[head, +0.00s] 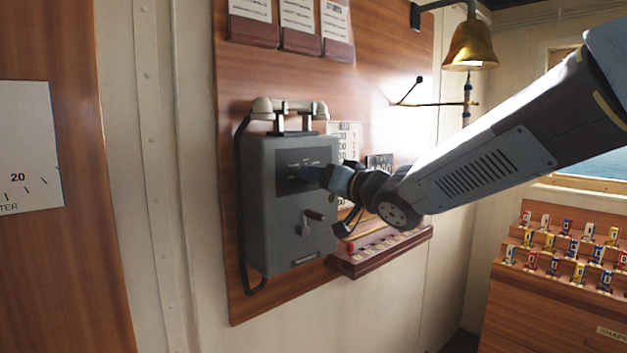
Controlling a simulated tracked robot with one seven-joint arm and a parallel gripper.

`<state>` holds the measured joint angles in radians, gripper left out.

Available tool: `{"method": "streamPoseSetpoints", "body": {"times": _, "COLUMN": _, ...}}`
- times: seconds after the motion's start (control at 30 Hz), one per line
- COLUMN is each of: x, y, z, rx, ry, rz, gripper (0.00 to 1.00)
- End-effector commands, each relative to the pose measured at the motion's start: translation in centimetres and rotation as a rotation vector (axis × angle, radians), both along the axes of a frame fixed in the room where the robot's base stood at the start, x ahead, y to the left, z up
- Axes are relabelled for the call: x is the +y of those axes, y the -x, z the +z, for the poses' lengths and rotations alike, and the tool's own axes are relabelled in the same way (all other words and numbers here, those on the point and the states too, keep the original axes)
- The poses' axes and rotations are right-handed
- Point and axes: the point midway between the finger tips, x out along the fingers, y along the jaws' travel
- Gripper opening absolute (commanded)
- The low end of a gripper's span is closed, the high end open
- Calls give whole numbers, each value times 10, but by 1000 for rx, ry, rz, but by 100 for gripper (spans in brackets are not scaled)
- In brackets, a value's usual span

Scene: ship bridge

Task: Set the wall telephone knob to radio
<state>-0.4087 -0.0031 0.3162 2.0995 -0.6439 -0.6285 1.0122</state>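The wall telephone (270,220) is a grey box on a wooden wall panel, with a pale handset (290,108) resting on top and a dark cord down its left side. A dark label plate (292,160) is on the upper front; its lettering is too small to read. My gripper (318,178) is at this plate, reaching in from the right. Its fingertips and the telephone's knob are not clearly visible there, so I cannot tell whether they touch.
A brass bell (470,46) hangs at upper right. A wooden ledge (385,251) projects from the panel right of the telephone, below my arm. A rack of coloured flags (570,255) stands at lower right. A gauge (25,148) is at far left.

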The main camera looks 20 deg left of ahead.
Motion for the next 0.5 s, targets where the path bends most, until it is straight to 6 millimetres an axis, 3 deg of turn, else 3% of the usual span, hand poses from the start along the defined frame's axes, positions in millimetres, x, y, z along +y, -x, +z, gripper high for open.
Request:
{"method": "streamPoseSetpoints", "body": {"times": 0.27, "x": 0, "y": 3, "z": 0, "rx": -2, "ry": 1, "rz": 4, "gripper": 61}}
{"method": "streamPoseSetpoints", "body": {"times": 0.5, "x": -23, "y": 15, "z": 0, "rx": -4, "ry": 1, "rz": 4, "gripper": 61}}
